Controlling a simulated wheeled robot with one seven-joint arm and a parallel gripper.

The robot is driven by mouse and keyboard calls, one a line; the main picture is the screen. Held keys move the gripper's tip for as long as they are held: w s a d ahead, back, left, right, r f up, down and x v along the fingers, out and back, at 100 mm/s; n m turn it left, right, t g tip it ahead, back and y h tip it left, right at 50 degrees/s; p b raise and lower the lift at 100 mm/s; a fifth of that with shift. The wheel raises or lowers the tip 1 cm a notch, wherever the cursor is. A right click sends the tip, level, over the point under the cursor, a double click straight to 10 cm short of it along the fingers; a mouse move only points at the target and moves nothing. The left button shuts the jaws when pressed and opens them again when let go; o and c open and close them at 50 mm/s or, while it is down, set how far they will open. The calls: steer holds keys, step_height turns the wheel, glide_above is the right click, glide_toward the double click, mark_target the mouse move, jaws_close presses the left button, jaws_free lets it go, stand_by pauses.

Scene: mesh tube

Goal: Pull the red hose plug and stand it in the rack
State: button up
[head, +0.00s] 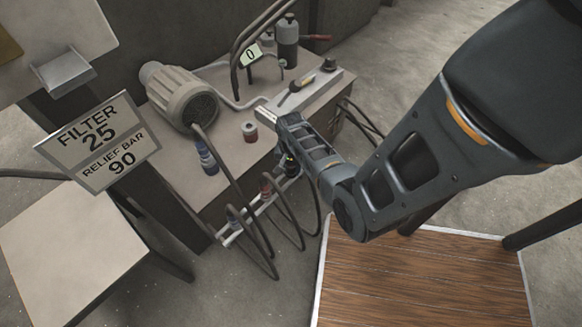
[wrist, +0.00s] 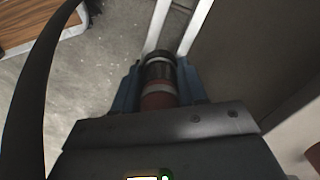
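The red hose plug (wrist: 159,101) lies between my gripper's two blue fingers in the wrist view. It has a dull red body, with a dark part and a silver ring beyond. My gripper (wrist: 159,84) looks shut on it, both fingers snug against its sides. In the head view, my gripper (head: 289,165) is at the right end of the pale rack (head: 250,212) below the bench's front edge; its fingertips are mostly hidden. A reddish plug (head: 265,190) shows beside it in the rack; I cannot tell whether it is the same one. A purple-blue plug (head: 233,215) stands further left.
Dark hoses (head: 262,240) loop down in front of the rack. A hose (wrist: 40,80) passes close on the left in the wrist view.

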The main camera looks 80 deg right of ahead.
steer(key=o, duration=0.6)
steer(key=shift+c, duration=0.2)
steer(key=shift+r+p, duration=1.45)
steer(key=shift+r, duration=2.45)
steer(key=s+a+r+n+t+h+p, duration=0.25)
steer(key=a+r+n+t, duration=0.2)
steer(key=a+r, duration=0.45)
steer(key=s+a+r+n+t+h+p, duration=0.1)
steer(key=s+a+r+n+t+p, duration=0.2)
steer(key=a+r+n, duration=0.5)
steer(key=s+a+r+n+t+y+p, duration=0.1)
steer(key=a+r, duration=0.4)
steer(key=r, duration=0.5)
steer(key=s+a+r+n+t+y+p, duration=0.1)
steer(key=s+a+r+n+t+p, duration=0.1)
steer(key=r, duration=0.8)
steer(key=s+a+r+n+t+y+p, duration=0.1)
steer(key=a+r+n+t+p, duration=0.1)
steer(key=a+r, duration=0.6)
step_height(320, 180, up, 3)
steer(key=shift+s+f+n+t, duration=0.1)
steer(key=shift+s+n+t, duration=0.3)
steer(key=shift+t, duration=0.85)
